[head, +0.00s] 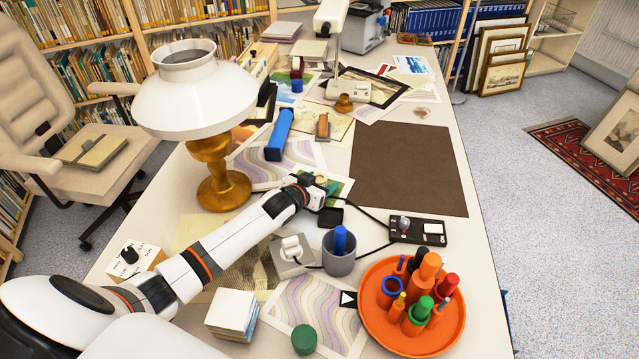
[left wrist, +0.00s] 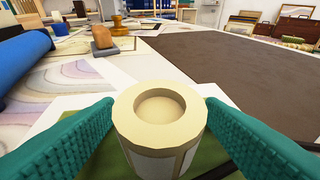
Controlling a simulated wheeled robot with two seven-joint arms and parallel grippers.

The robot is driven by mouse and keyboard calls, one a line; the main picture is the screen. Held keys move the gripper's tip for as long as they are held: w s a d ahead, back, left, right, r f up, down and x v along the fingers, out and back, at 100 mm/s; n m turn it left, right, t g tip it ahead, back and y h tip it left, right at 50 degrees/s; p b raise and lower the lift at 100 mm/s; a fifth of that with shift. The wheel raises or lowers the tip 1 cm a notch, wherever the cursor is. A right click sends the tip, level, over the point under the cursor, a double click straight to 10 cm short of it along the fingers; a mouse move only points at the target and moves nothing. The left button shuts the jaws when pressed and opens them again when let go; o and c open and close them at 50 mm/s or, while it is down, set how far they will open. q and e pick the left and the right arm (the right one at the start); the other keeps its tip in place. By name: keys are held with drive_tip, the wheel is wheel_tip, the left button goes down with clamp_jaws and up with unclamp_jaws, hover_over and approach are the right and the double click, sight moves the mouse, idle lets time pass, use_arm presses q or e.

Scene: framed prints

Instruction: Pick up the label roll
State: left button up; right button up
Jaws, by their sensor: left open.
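A cream, ring-topped cylinder, which looks like the label roll (left wrist: 160,130), stands upright in the left wrist view with a round hollow in its top. My left gripper (head: 322,190) is open, with one green finger on each side of the roll. The fingers look close to its sides; I cannot tell whether they touch it. My right gripper is in neither view.
A dark brown mat (head: 410,168) lies right of the gripper. A blue roll (head: 280,135) and a wooden-topped block (head: 322,127) are behind it. A grey cup (head: 339,255), a black control box (head: 418,230) and an orange tray (head: 425,342) are nearer. A white lamp (head: 195,95) stands left.

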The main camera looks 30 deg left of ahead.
use_arm(q)
drive_tip(key=c, duration=1.1)
